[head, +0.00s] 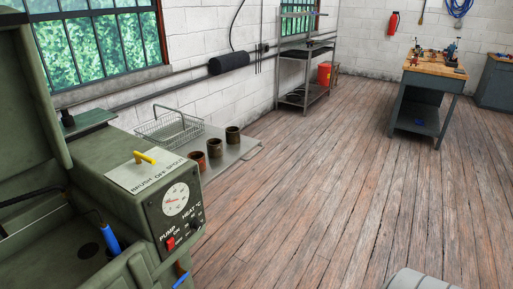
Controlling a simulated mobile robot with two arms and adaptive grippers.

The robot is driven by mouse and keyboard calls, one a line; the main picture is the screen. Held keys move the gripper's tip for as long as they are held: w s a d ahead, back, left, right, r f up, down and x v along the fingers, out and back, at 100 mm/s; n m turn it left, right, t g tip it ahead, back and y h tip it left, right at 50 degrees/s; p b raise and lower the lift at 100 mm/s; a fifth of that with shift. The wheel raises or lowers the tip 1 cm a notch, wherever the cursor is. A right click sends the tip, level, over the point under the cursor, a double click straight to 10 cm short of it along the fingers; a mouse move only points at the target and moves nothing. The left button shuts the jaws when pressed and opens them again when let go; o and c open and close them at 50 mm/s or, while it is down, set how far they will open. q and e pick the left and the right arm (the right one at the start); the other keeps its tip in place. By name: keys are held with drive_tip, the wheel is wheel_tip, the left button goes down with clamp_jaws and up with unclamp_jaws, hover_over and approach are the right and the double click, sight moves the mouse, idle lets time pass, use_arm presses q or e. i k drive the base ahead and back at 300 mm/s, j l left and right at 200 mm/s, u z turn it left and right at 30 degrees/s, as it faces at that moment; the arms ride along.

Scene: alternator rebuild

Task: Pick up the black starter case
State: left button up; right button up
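I cannot pick out the black starter case for certain. Three open-topped cylinders stand upright in a row on the metal drain shelf (247,153) beside the parts washer: a dark one (233,136) at the far end, a dark brown one (214,149) in the middle, and a reddish-brown one (197,163) nearest. The dark one is the blackest of the three, but what it is cannot be told at this size. Neither of my grippers is in view.
The green parts washer (120,185) with its raised lid fills the left. A metal rack (303,75) stands by the wall, a wood-topped workbench (435,66) at the back right. The plank floor (330,180) between is clear.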

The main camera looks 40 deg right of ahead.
sight(232, 133)
drive_tip(key=z, duration=1.1)
